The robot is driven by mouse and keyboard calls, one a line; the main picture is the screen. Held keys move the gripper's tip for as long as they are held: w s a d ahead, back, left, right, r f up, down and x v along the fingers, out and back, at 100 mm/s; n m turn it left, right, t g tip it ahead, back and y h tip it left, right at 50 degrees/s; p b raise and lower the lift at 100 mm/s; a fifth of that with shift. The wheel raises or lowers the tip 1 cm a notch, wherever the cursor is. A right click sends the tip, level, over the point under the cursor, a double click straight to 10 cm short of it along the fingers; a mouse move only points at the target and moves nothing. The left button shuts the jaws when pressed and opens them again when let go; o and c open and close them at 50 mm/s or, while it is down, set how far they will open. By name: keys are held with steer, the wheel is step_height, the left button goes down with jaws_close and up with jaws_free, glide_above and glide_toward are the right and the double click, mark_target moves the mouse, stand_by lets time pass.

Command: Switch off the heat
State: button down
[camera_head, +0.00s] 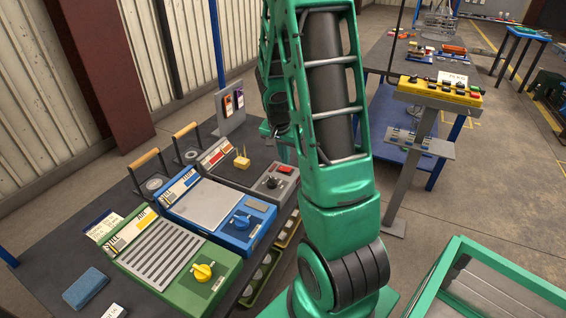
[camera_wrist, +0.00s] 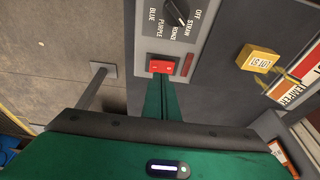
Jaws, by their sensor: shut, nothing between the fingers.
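In the wrist view a grey control panel (camera_wrist: 220,95) carries a black dial (camera_wrist: 177,12) marked OFF, STRAW, BRONZE, PURPLE and BLUE. Below the dial is a red rocker switch (camera_wrist: 160,67), with a dull red strip (camera_wrist: 188,64) to its right. My gripper (camera_wrist: 160,82) is shut and empty, its tips at the switch's lower edge; I cannot tell whether they touch it. In the head view this is the grey unit (camera_head: 230,174) at the bench's far end, with its black knob (camera_head: 271,182) and red switch (camera_head: 286,170).
A blue unit (camera_head: 208,205) with a blue knob (camera_head: 241,220) and a green unit (camera_head: 205,285) with a yellow knob (camera_head: 203,272) stand nearer on the bench. A yellow block (camera_wrist: 257,58) sits on the grey unit. A yellow button box (camera_head: 440,90) stands on a post at right.

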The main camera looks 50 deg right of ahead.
steer(key=w+v, duration=0.2)
steer(key=v, duration=0.9)
steer(key=shift+w+a+r, duration=0.15)
steer(key=shift+a+r, duration=0.05)
steer(key=shift+r, duration=0.25)
steer(key=s+a+r+n+y, duration=0.1)
steer(key=s+a, duration=0.3)
steer(key=s, duration=0.4)
steer(key=s+a+r+n+y, duration=0.1)
steer(key=s+a+n, duration=0.3)
steer(key=s, duration=0.5)
steer(key=s+a+r+n+g+y, duration=0.1)
steer(key=s+a+r+n, duration=0.1)
steer(key=s+a, duration=0.3)
steer(key=s, duration=0.3)
steer(key=shift+s+a+n, duration=0.2)
steer(key=shift+s+n, duration=0.05)
steer(key=shift+n, duration=0.15)
steer(key=shift+w+f, duration=0.2)
steer(key=shift+w, duration=0.4)
